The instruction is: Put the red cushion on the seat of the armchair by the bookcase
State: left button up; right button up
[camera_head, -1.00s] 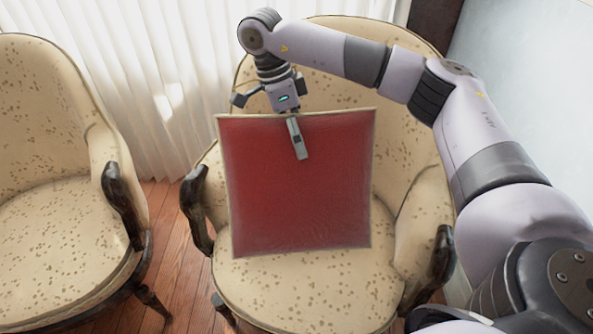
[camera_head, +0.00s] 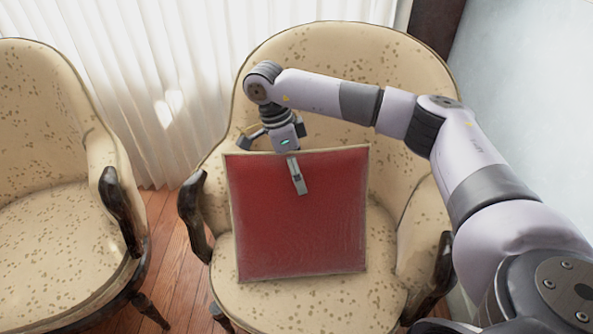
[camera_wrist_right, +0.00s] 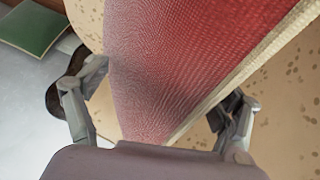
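The red cushion (camera_head: 300,220), square with pale piping, hangs upright in front of the backrest and over the seat of the cream speckled armchair (camera_head: 345,300). I cannot tell whether its lower edge touches the seat. My right gripper (camera_head: 297,172) is shut on the cushion's top edge, one finger in front and the other hidden behind it. In the right wrist view the red cushion (camera_wrist_right: 190,60) runs between the two fingers of the gripper (camera_wrist_right: 165,95). My left gripper is not in view.
A second matching armchair (camera_head: 60,230) stands at the left, with wooden floor (camera_head: 180,270) between the chairs. Wooden armrests (camera_head: 195,215) flank the seat. A white curtain (camera_head: 160,90) hangs behind. A dark brown upright piece (camera_head: 436,25) stands at the back right.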

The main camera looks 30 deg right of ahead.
jog(key=shift+o, duration=1.3)
jog(key=p+v, duration=0.1)
jog(key=v, duration=0.6)
jog(key=shift+w+a+r, duration=0.1)
jog(key=shift+r, duration=0.1)
jog(key=p+v, duration=0.1)
jog(key=v, duration=0.3)
jog(key=shift+r, duration=0.3)
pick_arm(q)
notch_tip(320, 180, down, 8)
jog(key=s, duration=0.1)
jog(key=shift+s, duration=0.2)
pick_arm(e)
jog(key=shift+a, duration=0.1)
